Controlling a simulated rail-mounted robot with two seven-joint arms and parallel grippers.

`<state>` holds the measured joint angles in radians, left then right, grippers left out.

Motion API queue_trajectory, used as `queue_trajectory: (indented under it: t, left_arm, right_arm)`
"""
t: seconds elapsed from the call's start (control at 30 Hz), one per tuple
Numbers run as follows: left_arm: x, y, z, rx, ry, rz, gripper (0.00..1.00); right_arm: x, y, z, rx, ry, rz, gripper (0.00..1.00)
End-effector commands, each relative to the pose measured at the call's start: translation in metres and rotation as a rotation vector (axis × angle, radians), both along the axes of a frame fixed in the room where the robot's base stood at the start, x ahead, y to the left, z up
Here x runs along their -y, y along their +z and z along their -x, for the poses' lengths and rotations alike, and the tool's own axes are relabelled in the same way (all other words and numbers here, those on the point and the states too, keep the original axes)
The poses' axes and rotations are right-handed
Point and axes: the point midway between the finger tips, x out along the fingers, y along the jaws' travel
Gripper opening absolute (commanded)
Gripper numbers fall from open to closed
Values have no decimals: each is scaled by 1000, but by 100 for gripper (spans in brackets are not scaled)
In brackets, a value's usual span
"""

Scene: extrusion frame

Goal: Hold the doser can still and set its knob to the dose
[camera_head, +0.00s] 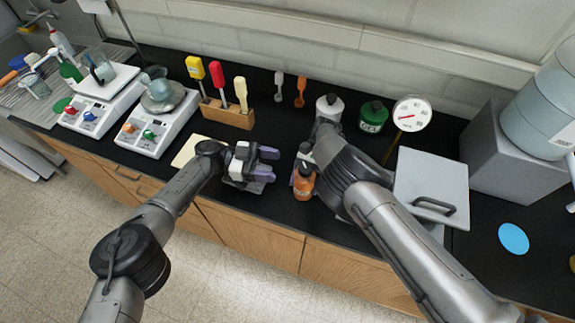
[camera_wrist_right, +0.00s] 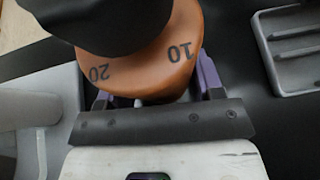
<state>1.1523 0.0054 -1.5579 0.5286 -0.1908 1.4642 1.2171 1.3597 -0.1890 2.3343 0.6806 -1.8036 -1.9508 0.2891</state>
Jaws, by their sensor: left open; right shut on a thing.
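The orange doser can (camera_head: 304,186) stands on the black bench in front of my right arm. In the right wrist view the can (camera_wrist_right: 150,62) shows the marks 20 and 10 on its sloped top, with a dark knob (camera_wrist_right: 105,22) above. The knob's pointer cannot be made out. My right gripper (camera_wrist_right: 152,88) is shut on the can, with purple fingers on both sides of its body. My left gripper (camera_head: 268,164) is open and empty, just left of the can, its fingers pointing toward it. The right arm hides part of the can in the head view.
A grey ribbed tray (camera_head: 244,184) lies below my left gripper. A white bottle (camera_head: 329,107), a green jar (camera_head: 373,117) and a dial gauge (camera_head: 411,113) stand behind. A wooden tool block (camera_head: 228,114) is at back left, a grey lidded box (camera_head: 430,185) at right.

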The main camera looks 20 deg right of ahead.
Motion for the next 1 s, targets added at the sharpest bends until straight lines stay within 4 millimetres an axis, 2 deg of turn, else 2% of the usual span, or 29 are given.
queue_trajectory:
  t: [0.1,0.3,0.7,0.87,1.0]
  left_arm:
    - [-13,0,-7,1,3,0,63]
    - [-23,0,-11,0,0,1,63]
    - [-24,0,-12,1,1,5,63]
    - [-6,7,-10,27,51,90,63]
    - [28,27,-9,73,186,266,63]
  right_arm:
    - [0,0,0,0,0,0,48]
    - [0,0,0,0,0,0,48]
    - [0,-1,0,0,0,0,48]
    - [0,-1,0,1,0,-1,48]
    - [0,-1,0,1,0,-1,48]
